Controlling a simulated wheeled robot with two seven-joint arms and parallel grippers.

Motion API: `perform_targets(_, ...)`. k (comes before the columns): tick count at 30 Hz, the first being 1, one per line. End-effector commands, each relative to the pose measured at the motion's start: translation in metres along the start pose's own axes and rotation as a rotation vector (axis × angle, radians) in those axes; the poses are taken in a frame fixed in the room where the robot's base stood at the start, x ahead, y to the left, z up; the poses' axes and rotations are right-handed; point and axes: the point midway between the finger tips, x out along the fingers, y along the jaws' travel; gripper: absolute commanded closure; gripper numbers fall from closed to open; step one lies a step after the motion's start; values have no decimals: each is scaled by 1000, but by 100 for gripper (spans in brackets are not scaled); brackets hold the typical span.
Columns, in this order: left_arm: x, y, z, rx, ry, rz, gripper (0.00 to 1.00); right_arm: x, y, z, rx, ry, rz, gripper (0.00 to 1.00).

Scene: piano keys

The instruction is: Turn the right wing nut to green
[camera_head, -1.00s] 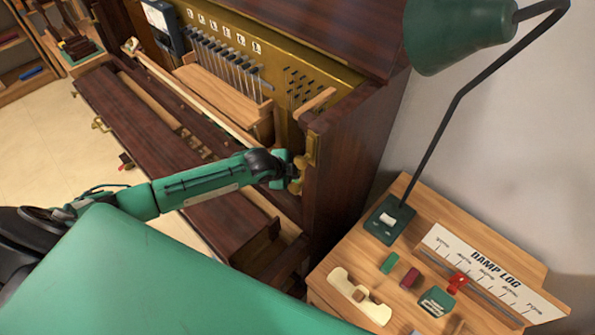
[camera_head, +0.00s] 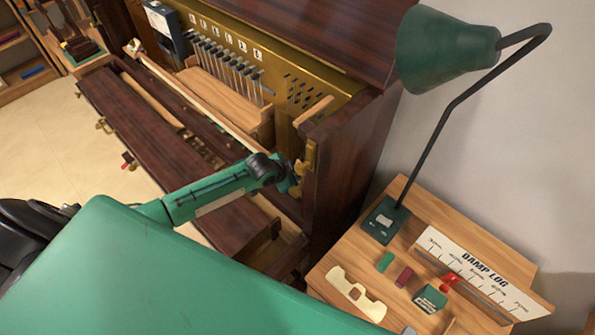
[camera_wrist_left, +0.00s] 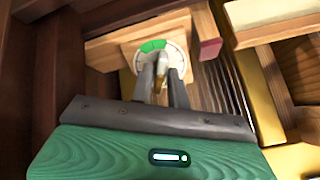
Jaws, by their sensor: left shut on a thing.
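The brass wing nut (camera_wrist_left: 162,64) shows in the left wrist view, in front of a pale round dial (camera_wrist_left: 174,51). The dial has a green band (camera_wrist_left: 153,45) along its upper left edge and sits on a wooden block. My left gripper (camera_wrist_left: 161,88) is shut on the wing nut, its two dark fingers either side of it. Which part of the dial the nut points at is unclear. In the head view my left gripper (camera_head: 294,182) is at the brass fitting (camera_head: 310,155) on the right end of the open piano. My right gripper is not in view.
The piano's dark side panel (camera_head: 345,150) stands just right of the gripper. A wooden side table (camera_head: 335,255) holds a green lamp (camera_head: 440,48) and a scale marked DAMP LOG (camera_head: 480,272). A row of hammers (camera_head: 230,65) lies behind the arm.

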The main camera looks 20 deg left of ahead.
Motion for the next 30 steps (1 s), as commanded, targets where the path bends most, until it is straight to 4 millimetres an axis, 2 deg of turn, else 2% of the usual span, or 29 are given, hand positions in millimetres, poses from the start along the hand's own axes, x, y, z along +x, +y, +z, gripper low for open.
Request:
perform_targets(3, 0, 2, 1, -53, -3, 4, 99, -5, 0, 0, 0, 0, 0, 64)
perform_targets(14, 0, 2, 1, -82, -3, 4, 99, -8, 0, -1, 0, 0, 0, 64)
perform_targets(24, -1, 2, 1, -361, -4, 3, 99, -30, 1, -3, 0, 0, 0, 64)
perform_targets(25, 0, 2, 2, -360, -4, 3, 79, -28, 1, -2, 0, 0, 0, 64)
perform_targets(27, 1, 2, 2, -356, -3, 2, 65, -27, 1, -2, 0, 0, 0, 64)
perform_targets(28, 1, 2, 2, -356, -3, 2, 59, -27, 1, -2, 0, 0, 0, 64)
perform_targets(30, 1, 1, 1, -355, -2, 1, 58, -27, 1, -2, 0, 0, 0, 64)
